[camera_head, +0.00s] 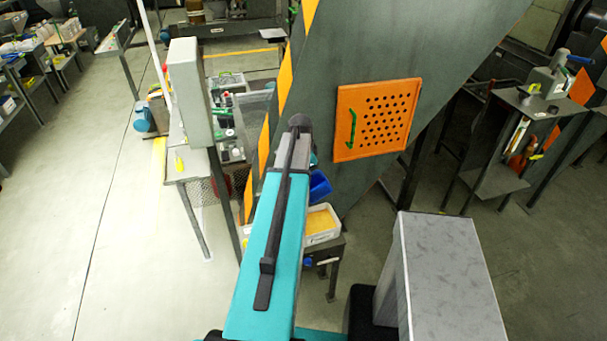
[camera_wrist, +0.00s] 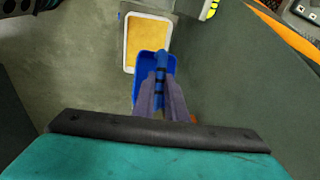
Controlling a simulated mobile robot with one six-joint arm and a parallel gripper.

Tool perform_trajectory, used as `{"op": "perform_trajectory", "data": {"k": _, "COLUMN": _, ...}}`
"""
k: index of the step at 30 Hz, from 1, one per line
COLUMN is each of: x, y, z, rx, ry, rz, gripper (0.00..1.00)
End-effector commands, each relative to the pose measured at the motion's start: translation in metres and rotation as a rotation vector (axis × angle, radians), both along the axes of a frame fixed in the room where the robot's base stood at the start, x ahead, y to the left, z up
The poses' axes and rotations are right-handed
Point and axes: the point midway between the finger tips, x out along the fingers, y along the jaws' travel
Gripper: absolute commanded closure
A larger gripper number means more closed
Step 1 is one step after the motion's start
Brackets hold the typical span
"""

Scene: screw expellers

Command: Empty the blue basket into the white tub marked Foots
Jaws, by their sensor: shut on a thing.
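The blue basket (camera_wrist: 144,68) hangs below my gripper (camera_wrist: 162,92) in the wrist view. My gripper is shut on the basket's blue handle with dark bands. In the head view part of the blue basket (camera_head: 320,186) shows just right of my arm, and my gripper is hidden behind the arm. A white tub (camera_head: 334,236) holding yellow-orange stuff sits below the basket on a low stand. In the wrist view the white tub (camera_wrist: 127,42) lies just beyond the basket, which overlaps its near edge. I cannot read the tub's marking or see the basket's contents.
A large dark grey machine panel with an orange perforated plate (camera_head: 377,119) rises right of the basket. A cluttered bench (camera_head: 228,110) stands to the left. A grey box-shaped block (camera_head: 445,275) is at the front right. Open floor lies at the left.

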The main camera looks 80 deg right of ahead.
Motion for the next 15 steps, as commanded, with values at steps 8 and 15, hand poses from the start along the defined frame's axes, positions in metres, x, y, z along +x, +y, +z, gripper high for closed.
{"op": "perform_trajectory", "data": {"k": 8, "x": -0.015, "y": -0.009, "z": 0.006, "rx": 0.063, "ry": -0.143, "rz": -0.003, "gripper": 1.0}}
{"op": "perform_trajectory", "data": {"k": 15, "x": -0.027, "y": -0.015, "z": 0.012, "rx": 0.128, "ry": -0.28, "rz": -0.003, "gripper": 1.0}}
